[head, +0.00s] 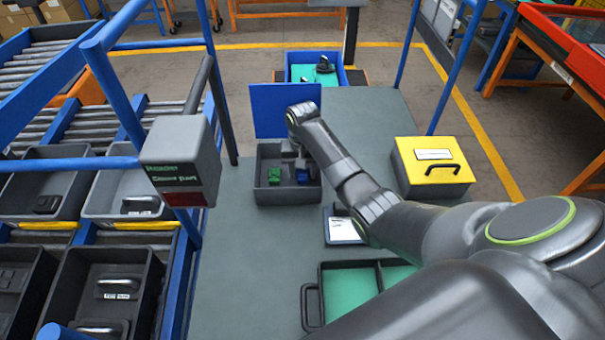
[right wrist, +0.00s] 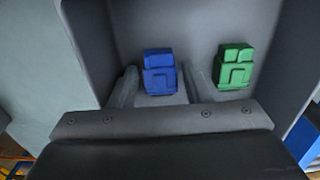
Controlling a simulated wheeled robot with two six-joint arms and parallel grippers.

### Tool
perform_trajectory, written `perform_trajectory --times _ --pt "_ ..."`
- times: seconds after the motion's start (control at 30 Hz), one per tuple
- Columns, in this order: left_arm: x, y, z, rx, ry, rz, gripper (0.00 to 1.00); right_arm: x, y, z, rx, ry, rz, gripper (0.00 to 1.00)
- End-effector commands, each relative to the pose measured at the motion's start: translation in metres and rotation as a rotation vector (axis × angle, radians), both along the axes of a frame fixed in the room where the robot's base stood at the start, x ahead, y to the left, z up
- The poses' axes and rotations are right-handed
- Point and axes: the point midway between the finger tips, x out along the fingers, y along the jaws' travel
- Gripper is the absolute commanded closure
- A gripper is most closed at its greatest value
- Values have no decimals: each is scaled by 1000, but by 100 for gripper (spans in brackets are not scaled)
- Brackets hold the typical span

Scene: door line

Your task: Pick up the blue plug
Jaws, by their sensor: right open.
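The blue plug (head: 303,177) lies in a dark grey open bin (head: 262,198) on the grey table. It also shows in the right wrist view (right wrist: 160,76). A green plug (head: 274,176) lies beside it; it appears to the right of the blue plug in the right wrist view (right wrist: 235,66). My right gripper (right wrist: 161,82) is open and reaches down into the bin, one finger on each side of the blue plug in that view. Whether the fingers touch the plug I cannot tell. My left gripper is not in view.
A blue panel (head: 270,112) stands behind the bin. A yellow-topped case (head: 408,153) stands to the right. A dark handled tray with green lining (head: 347,295) and a white-faced device (head: 343,231) are nearer. A grey box on a post (head: 180,150) stands left. Table left-front is clear.

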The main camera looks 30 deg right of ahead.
Motion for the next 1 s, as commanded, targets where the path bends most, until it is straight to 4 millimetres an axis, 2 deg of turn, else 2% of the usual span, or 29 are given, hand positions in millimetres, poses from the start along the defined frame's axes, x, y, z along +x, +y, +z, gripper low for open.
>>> perform_trajectory --times 0.07,0.3,0.53,0.63,1.0 --pt "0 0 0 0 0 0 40 0 0 0 0 0 0 59" --pt "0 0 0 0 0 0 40 0 0 0 0 0 0 90" --pt "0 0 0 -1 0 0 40 0 0 2 0 -1 0 90" --pt "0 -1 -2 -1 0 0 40 1 0 9 0 -3 0 90" --pt "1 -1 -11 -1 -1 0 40 1 0 78 -1 -5 1 90"
